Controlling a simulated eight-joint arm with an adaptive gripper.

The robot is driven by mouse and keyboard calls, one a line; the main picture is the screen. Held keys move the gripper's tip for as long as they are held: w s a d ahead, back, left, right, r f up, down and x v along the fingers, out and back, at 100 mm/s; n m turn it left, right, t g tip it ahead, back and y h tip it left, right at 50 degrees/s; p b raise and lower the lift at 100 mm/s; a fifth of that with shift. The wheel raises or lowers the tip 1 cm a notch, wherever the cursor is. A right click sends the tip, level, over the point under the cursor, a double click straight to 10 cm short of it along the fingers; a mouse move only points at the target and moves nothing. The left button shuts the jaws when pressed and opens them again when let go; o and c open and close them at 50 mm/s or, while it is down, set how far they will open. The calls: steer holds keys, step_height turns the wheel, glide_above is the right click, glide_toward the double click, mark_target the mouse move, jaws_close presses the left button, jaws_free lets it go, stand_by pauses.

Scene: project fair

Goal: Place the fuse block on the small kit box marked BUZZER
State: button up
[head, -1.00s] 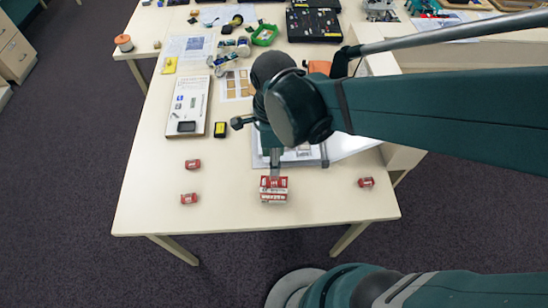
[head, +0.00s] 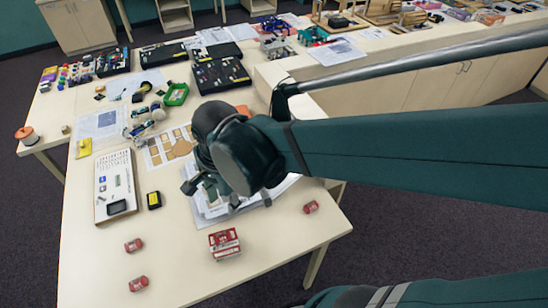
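A red and white box-like item (head: 224,243) stands near the front edge of the table. It looks like a red part over a white and red part, but I cannot tell if these are two things. Small red blocks lie apart from it: two at the left (head: 133,245) (head: 138,284) and one at the right (head: 311,207). No marking is readable, so I cannot tell which is the fuse block or the BUZZER kit box. My gripper (head: 214,200) is over the papers, behind the red and white item and apart from it.
A white panel (head: 103,205) with a dark window and a small black and yellow item (head: 154,200) lie at the left. Papers (head: 265,196) lie under my gripper. Black trays (head: 220,76) and a green frame (head: 176,94) are farther back.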

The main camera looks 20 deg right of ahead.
steer(key=d+r+n+t, duration=0.3)
steer(key=d+r+n, duration=0.1)
steer(key=d+n, duration=0.3)
steer(key=d+r+n+t, duration=0.2)
steer(key=d+r+n, duration=0.3)
steer(key=d+n, duration=0.2)
steer(key=shift+w+d+t+h, duration=0.3)
steer(key=shift+d+t, duration=0.1)
steer(key=shift+d, duration=0.1)
